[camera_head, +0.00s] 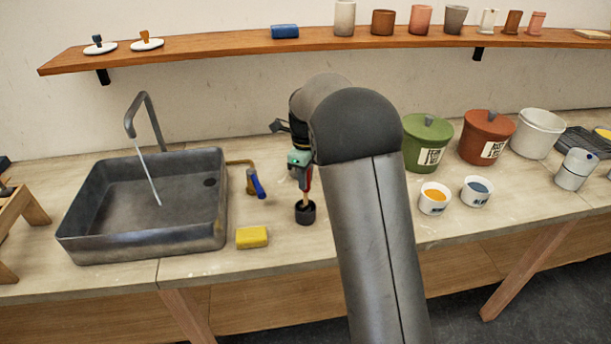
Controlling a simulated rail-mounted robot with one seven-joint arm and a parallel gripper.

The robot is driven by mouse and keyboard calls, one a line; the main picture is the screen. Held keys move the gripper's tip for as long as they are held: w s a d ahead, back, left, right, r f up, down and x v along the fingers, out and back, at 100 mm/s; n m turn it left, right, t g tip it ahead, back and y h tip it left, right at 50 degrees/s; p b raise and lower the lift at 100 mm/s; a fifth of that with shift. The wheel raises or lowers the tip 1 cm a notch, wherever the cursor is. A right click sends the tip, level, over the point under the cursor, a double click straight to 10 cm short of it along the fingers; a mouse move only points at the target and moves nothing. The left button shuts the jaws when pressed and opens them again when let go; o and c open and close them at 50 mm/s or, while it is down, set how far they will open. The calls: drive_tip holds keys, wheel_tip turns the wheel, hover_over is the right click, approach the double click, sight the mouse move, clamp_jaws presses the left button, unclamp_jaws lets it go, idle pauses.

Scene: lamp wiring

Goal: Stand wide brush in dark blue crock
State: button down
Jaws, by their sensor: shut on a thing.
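A small dark crock (305,214), nearly black at this size, stands on the worktop to the right of the yellow sponge. My gripper (304,184) points down directly above it. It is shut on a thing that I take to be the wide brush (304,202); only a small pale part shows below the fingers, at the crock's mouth. I cannot tell how deep the brush reaches inside or whether it touches the bottom. My arm hides the worktop to the right, and the gripper covers most of the brush.
A metal sink (145,238) with running water is at the left. A blue-handled tool (257,186) and a yellow sponge (252,237) lie nearby. Green (427,142) and rust-red (486,137) lidded pots and two small cups (434,199) stand right of my arm. A shelf (220,52) runs above.

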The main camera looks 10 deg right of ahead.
drive_tip(key=shift+f, duration=0.2)
drive_tip(key=c, duration=1.1)
unclamp_jaws()
wheel_tip(320, 180, up, 17)
drive_tip(key=b, duration=0.1)
drive_tip(key=s+f+n, duration=0.5)
drive_tip(key=s+n, duration=0.3)
drive_tip(key=s, duration=0.3)
drive_tip(key=s+f+n, duration=0.5)
drive_tip(key=s+n, duration=0.4)
drive_tip(key=s, duration=0.3)
drive_tip(key=s+f+n, duration=0.5)
drive_tip(key=s+n, duration=0.3)
drive_tip(key=s, duration=0.4)
drive_tip(key=shift+s+t, duration=0.15)
drive_tip(key=shift+t, duration=0.25)
